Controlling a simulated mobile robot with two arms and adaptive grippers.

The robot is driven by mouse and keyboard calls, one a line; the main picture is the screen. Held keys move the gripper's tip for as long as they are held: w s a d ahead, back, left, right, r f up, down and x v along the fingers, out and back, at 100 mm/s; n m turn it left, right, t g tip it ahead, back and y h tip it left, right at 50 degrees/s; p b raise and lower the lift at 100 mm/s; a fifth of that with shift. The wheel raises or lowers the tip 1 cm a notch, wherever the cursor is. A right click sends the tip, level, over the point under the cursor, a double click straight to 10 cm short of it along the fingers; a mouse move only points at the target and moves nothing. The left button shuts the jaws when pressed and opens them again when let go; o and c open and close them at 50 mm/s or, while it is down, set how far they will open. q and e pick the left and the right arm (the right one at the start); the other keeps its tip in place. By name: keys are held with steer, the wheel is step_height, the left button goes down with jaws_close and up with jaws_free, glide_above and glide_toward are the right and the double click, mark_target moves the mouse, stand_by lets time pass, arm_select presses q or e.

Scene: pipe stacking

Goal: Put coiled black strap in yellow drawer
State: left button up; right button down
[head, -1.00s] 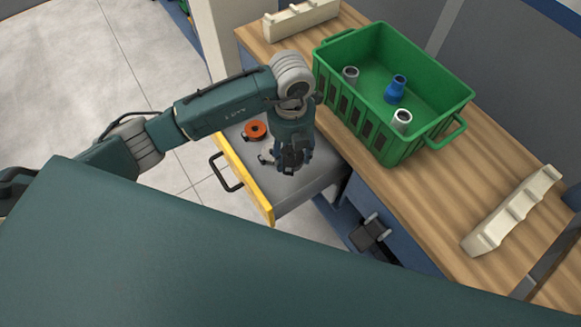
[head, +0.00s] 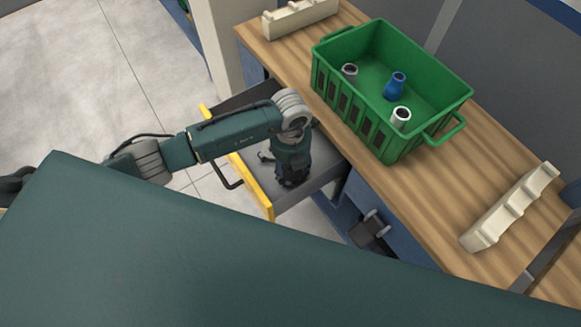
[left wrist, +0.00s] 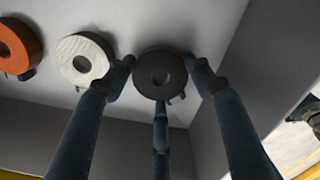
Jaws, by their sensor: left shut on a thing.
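The coiled black strap (left wrist: 160,73) is a dark ring between the fingers of my left gripper in the left wrist view. My left gripper (head: 291,182) is shut on it, pointing down inside the open yellow drawer (head: 262,200). The strap lies close over the grey drawer floor; I cannot tell whether it touches it. In the head view the gripper and arm hide the strap. My right gripper is not in view.
A white coil (left wrist: 83,59) and an orange coil (left wrist: 17,46) lie in the drawer beside the strap. A green crate (head: 390,150) with a few pipe pieces stands on the wooden worktop (head: 425,215). A cream rack (head: 510,208) lies at right.

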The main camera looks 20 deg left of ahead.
mark_target(291, 171)
arm_select(q)
steer(key=shift+f, duration=0.2)
steer(key=o, duration=1.2)
steer(key=shift+r, duration=0.1)
steer(key=shift+r, duration=0.55)
step_height(291, 171, up, 11)
steer(key=b, duration=0.1)
steer(key=shift+r, duration=0.15)
